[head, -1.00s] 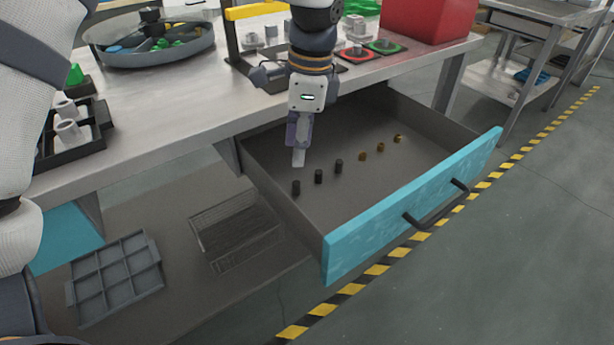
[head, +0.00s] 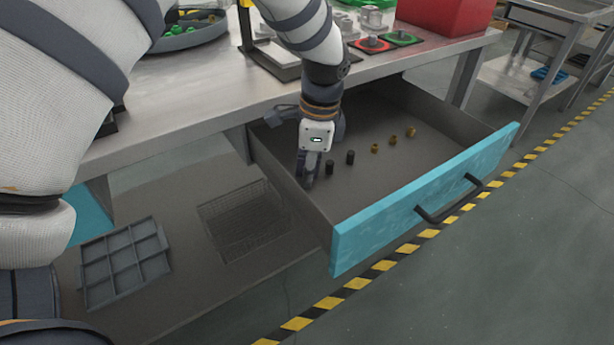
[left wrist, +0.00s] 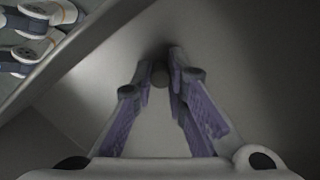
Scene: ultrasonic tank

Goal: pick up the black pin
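Three black pins stood in a row in the open drawer in the earlier head frame. Now two black pins (head: 329,167) show upright on the drawer floor. The third, nearest the left end of the row, is hidden in the head view by my left gripper (head: 307,180), which is lowered into the drawer. In the left wrist view a dark round pin (left wrist: 160,76) sits between the tips of the left gripper (left wrist: 160,66). The fingers lie close against it on both sides, with no clear gap. The pin appears to stand on the drawer floor. My right gripper is not in view.
Several brass-coloured pieces (head: 393,140) continue the row. The drawer (head: 425,205) has a teal front and low side walls close to the gripper. A wire basket (head: 245,220) and a grey divided tray (head: 124,264) lie on the lower shelf. The worktop (head: 215,118) overhangs the drawer's back.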

